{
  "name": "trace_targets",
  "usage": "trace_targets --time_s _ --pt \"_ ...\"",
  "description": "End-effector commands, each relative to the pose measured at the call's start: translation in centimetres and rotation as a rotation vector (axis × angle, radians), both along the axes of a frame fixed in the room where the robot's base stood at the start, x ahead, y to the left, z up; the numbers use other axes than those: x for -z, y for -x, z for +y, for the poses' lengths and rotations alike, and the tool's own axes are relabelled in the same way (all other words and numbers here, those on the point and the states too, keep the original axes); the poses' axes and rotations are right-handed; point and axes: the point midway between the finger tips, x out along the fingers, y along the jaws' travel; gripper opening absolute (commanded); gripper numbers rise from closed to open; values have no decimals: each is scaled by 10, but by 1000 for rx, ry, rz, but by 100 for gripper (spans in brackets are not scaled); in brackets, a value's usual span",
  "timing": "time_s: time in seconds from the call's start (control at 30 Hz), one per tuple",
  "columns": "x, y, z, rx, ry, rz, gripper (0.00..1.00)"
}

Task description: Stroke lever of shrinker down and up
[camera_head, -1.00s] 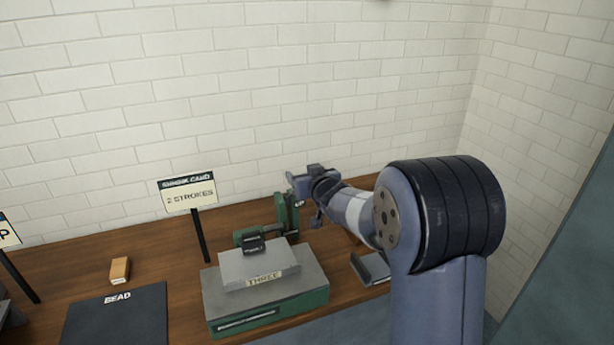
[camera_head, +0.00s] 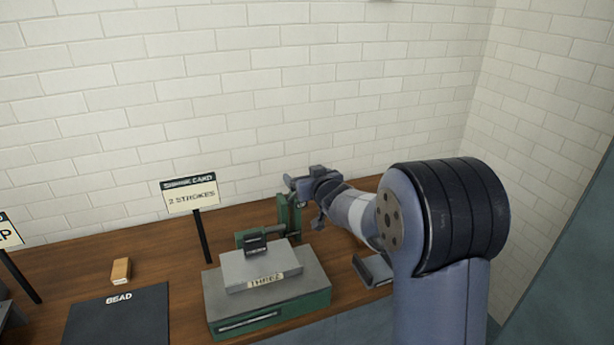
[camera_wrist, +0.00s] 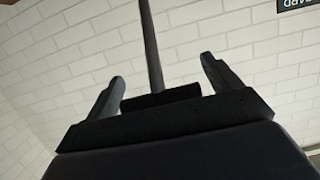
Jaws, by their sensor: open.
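The green shrinker (camera_head: 283,218) stands on the back of the bench, behind a grey block marked THREE. My gripper (camera_head: 299,187) is at the top of the shrinker, partly overlapping it in the head view. In the wrist view my gripper (camera_wrist: 160,90) is open, with one dark finger on each side. A dark rod (camera_wrist: 151,45) comes down from the top of that view to a short dark crossbar (camera_wrist: 160,98) between the fingers; it looks like the lever with its grip. I cannot tell whether the fingers touch it. In the head view the lever is not clearly distinguishable from my gripper.
A sign reading 2 STROKES (camera_head: 190,193) stands on a black post left of the shrinker. The grey block THREE (camera_head: 262,270) sits on a green-sided base (camera_head: 270,312). A small wooden block (camera_head: 121,270) and a black BEAD mat (camera_head: 117,318) lie left. A brick wall stands behind.

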Motion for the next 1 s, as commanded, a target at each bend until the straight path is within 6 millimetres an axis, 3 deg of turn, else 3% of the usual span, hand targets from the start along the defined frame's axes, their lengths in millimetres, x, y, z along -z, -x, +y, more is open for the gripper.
trace_targets --time_s 0.17,0.6,1.0 --pt "-4 16 -6 1 0 -2 85" --pt "-21 81 -27 1 1 -2 85" --pt "-25 98 -32 0 0 -1 85"
